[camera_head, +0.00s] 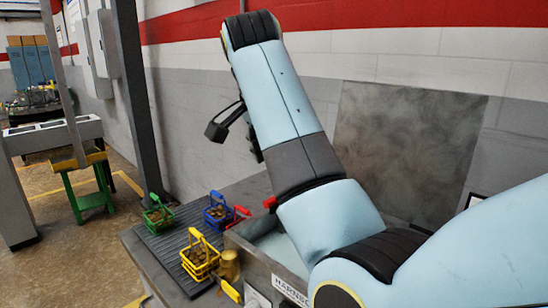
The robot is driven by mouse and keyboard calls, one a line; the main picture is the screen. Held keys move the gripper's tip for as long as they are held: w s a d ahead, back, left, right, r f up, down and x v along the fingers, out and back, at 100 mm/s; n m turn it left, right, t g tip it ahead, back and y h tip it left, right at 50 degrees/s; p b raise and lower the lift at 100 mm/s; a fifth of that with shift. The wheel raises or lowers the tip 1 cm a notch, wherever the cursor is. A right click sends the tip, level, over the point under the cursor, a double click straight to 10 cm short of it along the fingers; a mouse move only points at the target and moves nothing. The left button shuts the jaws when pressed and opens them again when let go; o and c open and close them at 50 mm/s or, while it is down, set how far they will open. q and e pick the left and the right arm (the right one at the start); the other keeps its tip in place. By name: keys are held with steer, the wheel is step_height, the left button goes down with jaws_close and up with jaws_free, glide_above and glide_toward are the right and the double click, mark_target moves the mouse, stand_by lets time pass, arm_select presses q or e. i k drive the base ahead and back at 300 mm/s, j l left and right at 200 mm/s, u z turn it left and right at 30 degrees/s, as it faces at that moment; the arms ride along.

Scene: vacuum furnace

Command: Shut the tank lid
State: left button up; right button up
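The tank (257,262) is a grey metal box at the bottom centre with a partly visible label. Its top looks open, with a pale inside showing. A large mottled grey panel (420,135), which looks like the raised lid, stands upright behind it near the wall. My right arm comes in from the lower right and hides much of the tank and the panel's lower left. My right gripper (235,140) is left of this arm, apart from the panel. Its black fingers look spread and empty, though the arm partly hides them. My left gripper is out of view.
A ribbed dark bench (165,246) left of the tank carries a yellow basket (200,258), a green basket (158,215) and a blue basket (217,212). A red handle (238,211) and a brass cylinder (229,265) are close to the tank. A dark post (140,100) stands behind the bench.

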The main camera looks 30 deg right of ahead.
mark_target(411, 150)
steer(key=k+j, duration=0.45)
steer(key=j, duration=0.25)
steer(key=k+j, duration=0.25)
steer(key=j, duration=0.15)
